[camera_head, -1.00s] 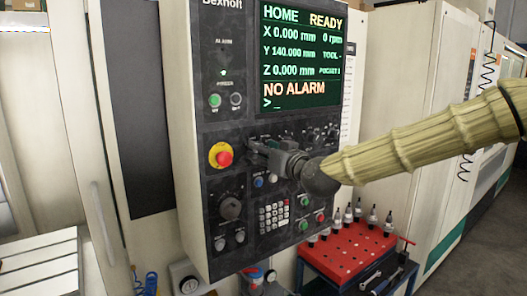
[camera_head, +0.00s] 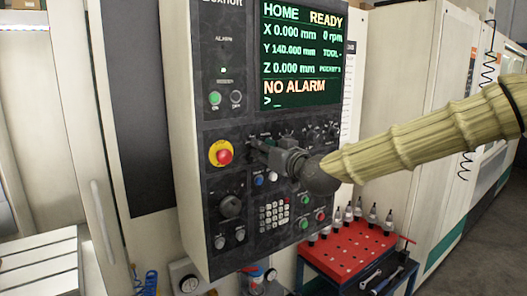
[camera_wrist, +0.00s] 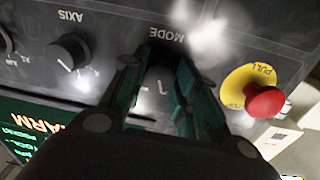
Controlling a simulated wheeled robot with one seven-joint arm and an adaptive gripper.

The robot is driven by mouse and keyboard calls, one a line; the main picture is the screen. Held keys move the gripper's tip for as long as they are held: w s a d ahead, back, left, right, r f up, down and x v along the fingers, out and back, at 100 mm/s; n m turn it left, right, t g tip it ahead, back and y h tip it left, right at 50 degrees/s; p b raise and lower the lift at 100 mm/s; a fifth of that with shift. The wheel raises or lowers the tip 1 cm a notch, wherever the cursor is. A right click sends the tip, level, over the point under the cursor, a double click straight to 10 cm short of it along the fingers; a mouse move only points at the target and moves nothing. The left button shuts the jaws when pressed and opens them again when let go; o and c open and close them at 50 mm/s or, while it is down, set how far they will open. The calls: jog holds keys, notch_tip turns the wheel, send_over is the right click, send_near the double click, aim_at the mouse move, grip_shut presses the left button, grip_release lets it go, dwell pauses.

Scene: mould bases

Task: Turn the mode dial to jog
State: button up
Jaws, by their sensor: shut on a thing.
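The mode dial (camera_wrist: 156,84) is on the dark control panel (camera_wrist: 250,35), below its upside-down MODE label in the wrist view. It is mostly hidden between my fingers, and its pointer position cannot be read. My gripper (camera_wrist: 158,95) is shut on the dial, one finger on each side. In the head view my gripper (camera_head: 258,146) reaches the panel from the right and covers the dial. The screen (camera_head: 300,55) reads HOME, READY and NO ALARM.
A red emergency stop (camera_head: 224,156) sits just left of my gripper in the head view. The axis dial (camera_wrist: 69,54) is beside it in the wrist view. Buttons and a keypad (camera_head: 273,215) lie below. A red tool tray (camera_head: 345,250) stands at lower right.

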jog(key=shift+n+b, duration=0.3)
jog(key=shift+b, duration=0.15)
jog(key=n+b, duration=0.7)
jog(key=b, duration=0.1)
jog(key=shift+y+b, duration=0.3)
jog(key=shift+b, duration=0.1)
jog(key=o, duration=1)
jog(key=shift+s, duration=0.1)
